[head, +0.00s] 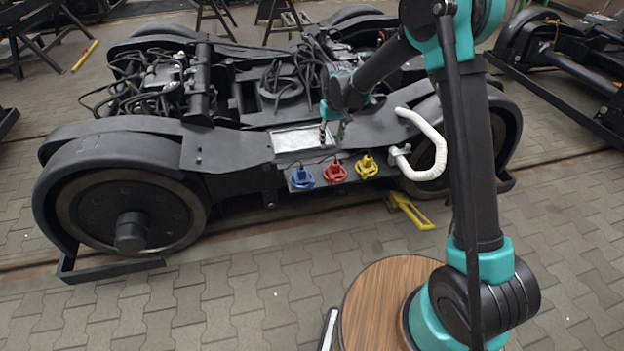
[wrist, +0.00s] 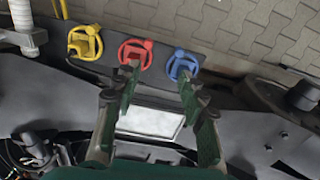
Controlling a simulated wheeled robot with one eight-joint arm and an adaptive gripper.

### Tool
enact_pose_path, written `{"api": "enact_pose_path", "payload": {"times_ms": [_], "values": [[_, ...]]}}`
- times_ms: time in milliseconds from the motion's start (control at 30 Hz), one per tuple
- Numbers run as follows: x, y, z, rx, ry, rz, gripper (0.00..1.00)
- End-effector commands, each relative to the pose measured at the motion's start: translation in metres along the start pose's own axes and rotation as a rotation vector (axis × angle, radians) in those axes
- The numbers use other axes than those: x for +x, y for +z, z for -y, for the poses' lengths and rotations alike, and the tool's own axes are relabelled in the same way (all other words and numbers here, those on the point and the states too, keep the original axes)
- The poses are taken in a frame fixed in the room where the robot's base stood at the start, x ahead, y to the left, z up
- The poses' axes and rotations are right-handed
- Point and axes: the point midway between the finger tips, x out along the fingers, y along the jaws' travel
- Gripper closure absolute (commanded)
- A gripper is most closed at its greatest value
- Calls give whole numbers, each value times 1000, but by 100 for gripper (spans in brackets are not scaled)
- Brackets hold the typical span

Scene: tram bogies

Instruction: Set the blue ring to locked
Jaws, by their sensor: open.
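The blue ring (head: 302,178) is the leftmost of three coloured rings on a dark panel on the near side of the bogie. In the wrist view the blue ring (wrist: 184,66) is at the right of the row, with a small knob at its upper left edge. I see no readable lock mark. My gripper (head: 333,133) is open and empty above the panel, above and behind the red ring. In the wrist view my gripper's fingertips (wrist: 159,75) point at the row, one overlapping the lower part of the red ring, the other in front of the blue ring's lower edge. I cannot tell whether they touch.
The red ring (head: 336,173) is in the middle and the yellow ring (head: 367,167) at the right. A pale plate (head: 303,139) lies behind them. A white hose (head: 437,143) loops at the right, and a yellow handle (head: 410,211) sticks out below.

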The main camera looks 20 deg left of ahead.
Motion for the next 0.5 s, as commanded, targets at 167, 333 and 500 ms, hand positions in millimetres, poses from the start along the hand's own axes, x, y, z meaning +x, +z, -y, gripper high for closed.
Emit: {"api": "enact_pose_path", "payload": {"times_ms": [167,333,500], "values": [[31,-26,45,-61,0,32,59],[43,-33,61,-81,0,44,59],[57,-33,61,-82,0,45,59]]}}
